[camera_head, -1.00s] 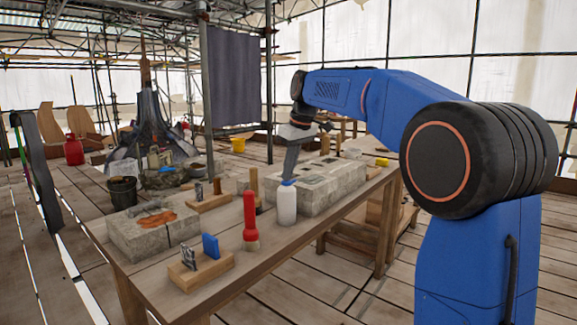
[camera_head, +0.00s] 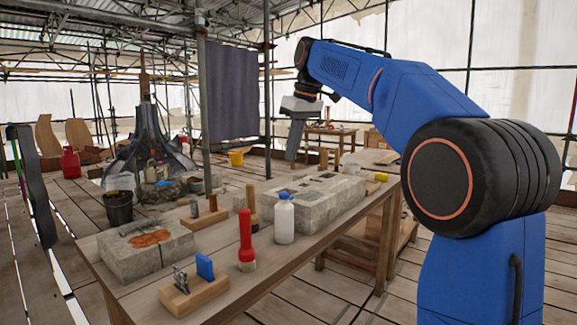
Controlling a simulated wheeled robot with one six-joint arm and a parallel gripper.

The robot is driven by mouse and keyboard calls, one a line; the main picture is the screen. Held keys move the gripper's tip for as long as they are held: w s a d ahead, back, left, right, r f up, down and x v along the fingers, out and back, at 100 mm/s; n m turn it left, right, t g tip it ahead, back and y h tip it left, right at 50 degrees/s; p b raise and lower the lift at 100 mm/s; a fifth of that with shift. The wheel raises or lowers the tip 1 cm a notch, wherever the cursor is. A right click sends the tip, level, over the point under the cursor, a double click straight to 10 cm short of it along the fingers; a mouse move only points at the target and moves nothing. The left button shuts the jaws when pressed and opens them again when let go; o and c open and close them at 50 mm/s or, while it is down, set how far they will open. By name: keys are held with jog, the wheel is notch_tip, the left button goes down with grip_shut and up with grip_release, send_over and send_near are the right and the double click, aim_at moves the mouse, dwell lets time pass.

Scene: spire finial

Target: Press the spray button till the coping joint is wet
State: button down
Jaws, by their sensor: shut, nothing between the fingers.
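A white bottle with a blue top (camera_head: 284,220) stands upright on the workbench. I take it to be the spray bottle. A pale stone block (camera_head: 165,262) with an orange patch and dark grey marks on top sits at the left of the bench. A longer pale stone block (camera_head: 325,200) with dark insets on top lies behind the bottle. I cannot tell which holds the coping joint, or whether any joint is wet.
On the workbench (camera_head: 262,295) are a red-handled brush (camera_head: 246,238), a wooden holder (camera_head: 195,296) with a blue piece, and another small wooden holder (camera_head: 207,219). A black bucket (camera_head: 119,207) stands on the floor beyond.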

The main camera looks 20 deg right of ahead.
jog(key=shift+v, duration=1.05)
jog(key=s+d+f+m+t+h, duration=0.1)
jog(key=s+d+f+m, duration=0.1)
jog(key=s+f, duration=1.6)
jog(key=s+d+f+m+t+h, duration=0.1)
jog(key=s+d+f+m, duration=0.2)
jog(key=s+f, duration=1.6)
jog(key=shift+s+d+f+m, duration=0.25)
jog(key=shift+s+m, duration=0.4)
jog(key=shift+m, duration=0.45)
